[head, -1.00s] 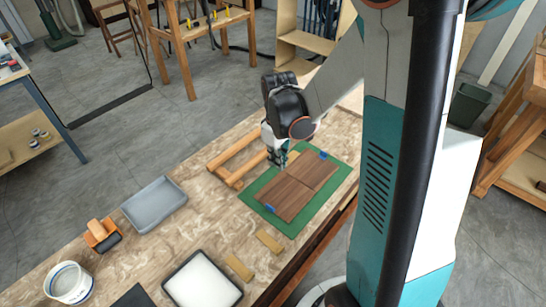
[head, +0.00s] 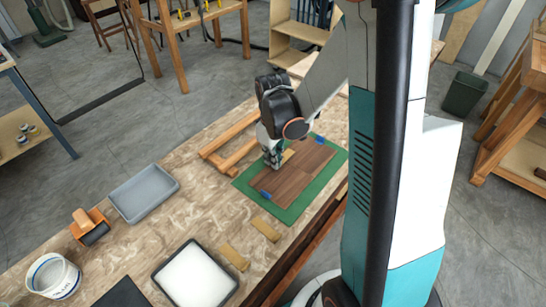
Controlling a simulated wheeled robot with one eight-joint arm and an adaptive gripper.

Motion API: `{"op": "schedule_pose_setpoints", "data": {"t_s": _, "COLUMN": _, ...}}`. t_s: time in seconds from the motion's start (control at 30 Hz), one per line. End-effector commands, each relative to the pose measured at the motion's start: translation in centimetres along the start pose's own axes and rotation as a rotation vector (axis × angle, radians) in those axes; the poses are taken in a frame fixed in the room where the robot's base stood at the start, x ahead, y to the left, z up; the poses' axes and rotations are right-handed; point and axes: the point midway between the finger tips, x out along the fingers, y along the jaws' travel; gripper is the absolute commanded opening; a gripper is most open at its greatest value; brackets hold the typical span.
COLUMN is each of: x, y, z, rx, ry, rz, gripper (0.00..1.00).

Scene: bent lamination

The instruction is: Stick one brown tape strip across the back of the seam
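Brown wood veneer (head: 278,188) lies on a green mat (head: 241,186), with a seam line across its middle. Small blue tabs sit at its near end (head: 265,196) and far end (head: 320,140). My gripper (head: 274,163) points down at the veneer's left edge, near the seam's upper end. A tan-brown tape strip (head: 288,156) shows right beside the fingers, partly hidden by them; I cannot tell whether it is held. The fingertips are too small to read. Two more tan-brown strips, one nearer the mat (head: 265,230) and one lower (head: 235,257), lie on the bench.
A wooden frame (head: 228,159) lies left of the mat. My arm blocks the right side.

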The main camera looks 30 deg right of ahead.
Motion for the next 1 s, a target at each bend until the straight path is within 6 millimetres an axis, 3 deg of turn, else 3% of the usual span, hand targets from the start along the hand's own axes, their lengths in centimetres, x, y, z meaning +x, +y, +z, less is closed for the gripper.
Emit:
{"op": "schedule_pose_setpoints", "data": {"t_s": 0.9, "x": 0.45, "y": -0.01, "z": 0.02, "rx": 0.000, "ry": 0.000, "rz": 0.000, "gripper": 0.00}}
{"op": "schedule_pose_setpoints", "data": {"t_s": 1.0, "x": 0.45, "y": -0.01, "z": 0.02, "rx": 0.000, "ry": 0.000, "rz": 0.000, "gripper": 0.20}}
